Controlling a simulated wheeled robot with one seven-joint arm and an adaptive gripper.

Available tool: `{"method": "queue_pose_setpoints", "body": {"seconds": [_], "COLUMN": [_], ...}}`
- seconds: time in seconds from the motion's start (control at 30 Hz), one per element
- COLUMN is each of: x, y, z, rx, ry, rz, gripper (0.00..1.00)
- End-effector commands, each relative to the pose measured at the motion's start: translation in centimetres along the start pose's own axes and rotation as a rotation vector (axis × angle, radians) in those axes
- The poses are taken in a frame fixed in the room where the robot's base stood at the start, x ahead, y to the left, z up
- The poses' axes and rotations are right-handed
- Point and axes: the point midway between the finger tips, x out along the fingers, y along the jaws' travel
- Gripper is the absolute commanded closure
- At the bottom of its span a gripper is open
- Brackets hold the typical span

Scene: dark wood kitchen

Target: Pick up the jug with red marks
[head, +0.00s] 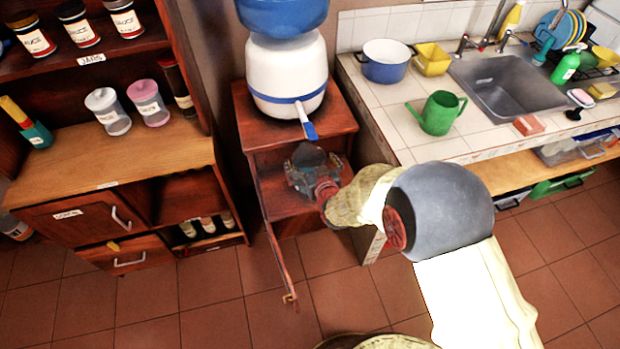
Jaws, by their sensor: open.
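My gripper (308,168) is in the opening of the small red-brown cabinet (343,108) below the water dispenser. Its jaws are open, and I see nothing clearly held between them. No jug with red marks can be made out; the gripper and my arm hide part of the cabinet's inside. A plain green jug (438,113) with a spout and handle stands on the tiled counter at right, well apart from the gripper, and shows no red marks.
The cabinet's door (280,250) hangs open toward the front. The water dispenser (287,75) stands on top. A wooden shelf unit (110,170) with jars is at left. The tiled counter (400,135) with a sink (515,85) is at right. Floor between them is clear.

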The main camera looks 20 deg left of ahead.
Motion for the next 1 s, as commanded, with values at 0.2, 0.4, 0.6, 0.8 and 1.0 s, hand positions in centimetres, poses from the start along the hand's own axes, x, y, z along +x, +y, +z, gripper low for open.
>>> {"method": "queue_pose_setpoints", "body": {"seconds": [0.2, 0.4, 0.6, 0.8, 1.0], "x": [0.18, 0.16, 0.16, 0.16, 0.16], "y": [0.01, 0.01, 0.01, 0.01, 0.01], "z": [-0.07, -0.06, -0.05, -0.04, -0.04], "rx": [0.0, 0.0, 0.0, 0.0, 0.0], "ry": [0.0, 0.0, 0.0, -0.001, -0.001], "rz": [0.0, 0.0, 0.0, 0.0, 0.0], "gripper": [0.0, 0.09, 0.2, 0.32, 0.43]}}
